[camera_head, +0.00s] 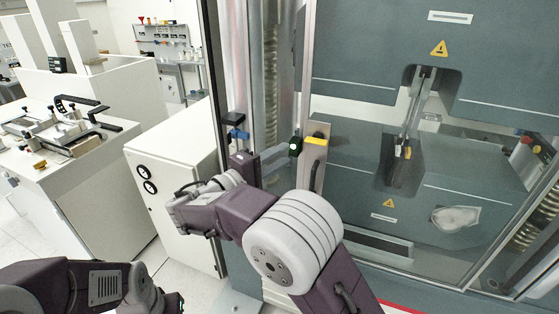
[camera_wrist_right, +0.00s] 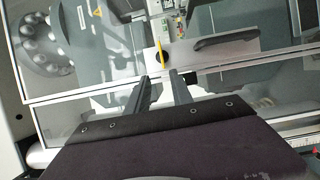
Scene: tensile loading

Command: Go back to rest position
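My right arm bends across the lower middle of the head view. Its gripper (camera_head: 282,154) is up by the edge of the tensile machine's glass door (camera_head: 345,225). In the right wrist view the two dark fingers of this gripper (camera_wrist_right: 159,75) stand apart, with nothing visible between them. They point at the door frame (camera_wrist_right: 205,57), where a yellow strip (camera_wrist_right: 162,46) and a black handle (camera_wrist_right: 226,41) show. I cannot tell whether the fingertips touch the frame. Only purple and grey links of my left arm show at bottom left. Its gripper is out of view.
The machine (camera_head: 480,60) fills the right side, with grips (camera_head: 408,125) behind the glass. A white cabinet (camera_head: 178,165) stands left of it, close to my right wrist. A white bench (camera_head: 95,165) with a fixture stands further left. Pale floor (camera_head: 205,290) is free between.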

